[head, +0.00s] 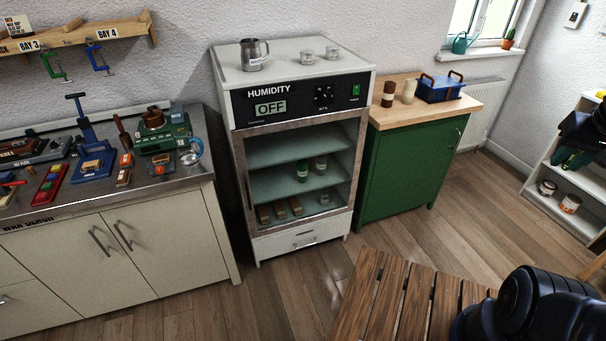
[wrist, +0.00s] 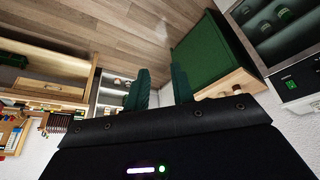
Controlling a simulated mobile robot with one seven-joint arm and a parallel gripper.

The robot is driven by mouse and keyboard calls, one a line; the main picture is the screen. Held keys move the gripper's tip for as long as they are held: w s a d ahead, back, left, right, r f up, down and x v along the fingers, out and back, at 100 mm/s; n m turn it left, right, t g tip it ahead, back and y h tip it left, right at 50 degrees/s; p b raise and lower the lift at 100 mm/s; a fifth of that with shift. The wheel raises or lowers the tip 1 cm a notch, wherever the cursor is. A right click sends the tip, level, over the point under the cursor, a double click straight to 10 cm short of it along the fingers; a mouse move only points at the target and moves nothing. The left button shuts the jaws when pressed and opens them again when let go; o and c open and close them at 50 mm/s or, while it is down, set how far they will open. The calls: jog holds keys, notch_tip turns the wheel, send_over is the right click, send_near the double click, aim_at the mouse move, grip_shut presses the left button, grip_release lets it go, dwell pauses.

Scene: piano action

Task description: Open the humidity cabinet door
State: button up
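The humidity cabinet (head: 300,75) stands at the centre of the head view. Its display reads OFF. Its glass door (head: 297,151) looks shut in a metal frame, with a thin upright handle (head: 246,168) along the left side. Shelves with jars and small blocks show through the glass. In the wrist view, part of the cabinet (wrist: 294,82) shows turned over at the right edge. My gripper (head: 568,162) is at the far right of the head view, well away from the door. Its green fingers (wrist: 160,84) stand apart in the wrist view with nothing between them.
A green cupboard (head: 405,165) stands right of the cabinet, and a workbench (head: 120,245) with tools stands left. A slatted wooden top (head: 400,300) is in the foreground. A white shelf unit (head: 560,190) is at the right. Wooden floor (head: 270,300) before the cabinet is clear.

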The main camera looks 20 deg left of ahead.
jog(key=w+a+n+t+y, duration=0.1)
jog(key=w+a+n+y, duration=0.1)
jog(key=w+a, duration=0.85)
jog(key=w+a+n+t+y, duration=0.1)
jog(key=w+a+t, duration=0.1)
jog(key=w+a, duration=0.8)
jog(key=w+a+f+n+t+y, duration=0.1)
jog(key=w+a+f, duration=0.3)
jog(key=a, duration=0.4)
jog(key=w+a+f+n+y, duration=0.15)
jog(key=w+a+f, duration=0.3)
jog(key=a, duration=0.45)
jog(key=w+a+f+n+t+y, duration=0.1)
jog(key=w+a+f, duration=0.2)
jog(key=w+a, duration=0.35)
jog(key=s+a+f+y, duration=0.1)
jog(key=s+a+f, duration=0.1)
jog(key=a+f, duration=0.45)
jog(key=s+a+f+y, duration=0.1)
jog(key=s+a+f, duration=0.15)
jog(key=a, duration=0.65)
jog(key=n+y, duration=0.5)
jog(key=y, duration=0.2)
send_near(248, 195)
jog(key=shift+h, duration=0.25)
jog(key=x, duration=1)
jog(key=shift+w+a+f, duration=0.1)
jog(key=shift+w+a, duration=0.1)
